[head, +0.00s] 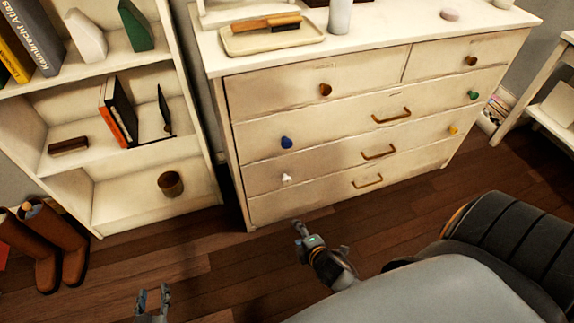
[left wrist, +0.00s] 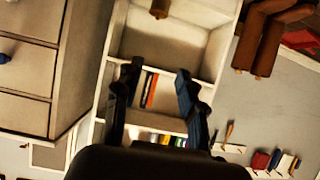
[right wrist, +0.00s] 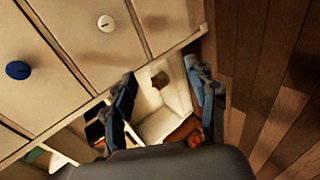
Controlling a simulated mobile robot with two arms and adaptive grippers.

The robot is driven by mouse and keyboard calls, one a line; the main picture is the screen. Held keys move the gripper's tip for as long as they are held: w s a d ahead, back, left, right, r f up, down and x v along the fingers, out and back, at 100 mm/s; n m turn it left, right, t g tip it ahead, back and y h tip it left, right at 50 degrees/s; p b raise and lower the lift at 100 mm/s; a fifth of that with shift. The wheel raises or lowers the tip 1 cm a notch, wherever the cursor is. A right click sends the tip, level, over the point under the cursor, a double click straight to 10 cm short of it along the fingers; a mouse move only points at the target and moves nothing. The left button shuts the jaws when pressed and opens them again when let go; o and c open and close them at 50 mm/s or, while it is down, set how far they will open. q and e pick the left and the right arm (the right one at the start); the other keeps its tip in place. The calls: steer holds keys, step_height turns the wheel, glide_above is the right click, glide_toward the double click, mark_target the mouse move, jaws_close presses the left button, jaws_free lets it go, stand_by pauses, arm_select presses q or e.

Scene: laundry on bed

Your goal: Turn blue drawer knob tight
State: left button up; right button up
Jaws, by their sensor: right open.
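The blue knob (head: 287,142) sits on the left side of the dresser's (head: 262,133) second drawer row. It also shows at the left edge of the right wrist view (right wrist: 18,70), and a blue spot at the left edge of the left wrist view (left wrist: 3,58) looks like it. My right gripper (head: 299,229) is open and empty, in front of and below the dresser, apart from the knob. Its spread fingers show in the right wrist view (right wrist: 165,98). My left gripper (head: 153,298) is open and empty over the floor, well left of the knob.
A white knob (head: 287,177) sits just below the blue one. Brown (head: 325,90), green (head: 473,95) and yellow (head: 453,129) knobs and brass handles (head: 379,152) are on the front. A bookshelf (head: 110,209) and boots (head: 72,245) stand left. The wooden floor (head: 225,255) ahead is clear.

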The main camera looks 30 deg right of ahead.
arm_select(q)
step_height(320, 180, up, 9)
steer(key=w+d+t+h+b, duration=0.1)
steer(key=w+t+b, duration=0.2)
steer(key=t+b, duration=0.15)
arm_select(e)
steer(key=w+d+r+n+t+h, duration=0.1)
steer(key=w+d+r+n+t, duration=0.2)
steer(key=w+r+n, duration=0.15)
steer(key=n+t+h+b, duration=0.2)
steer(key=n+t+b, duration=0.2)
steer(key=n+b, duration=0.2)
glide_toward(288, 146)
steer(key=shift+m, duration=0.25)
steer(key=b+x, duration=0.2)
steer(key=x, duration=0.6)
steer(key=shift+r, duration=0.15)
arm_select(q)
steer(key=s+r+t+h, duration=0.1)
steer(key=s+r+t, duration=0.3)
steer(key=r, duration=0.7)
steer(key=s+r+t+h, duration=0.2)
steer(key=s+r+t, duration=0.2)
steer(key=r, duration=0.8)
steer(key=shift+s+a+t+h, duration=0.15)
steer(key=shift+t+h, duration=0.15)
steer(key=shift+t, duration=0.45)
arm_select(e)
steer(key=shift+w+d, duration=0.1)
steer(key=shift+w, duration=0.45)
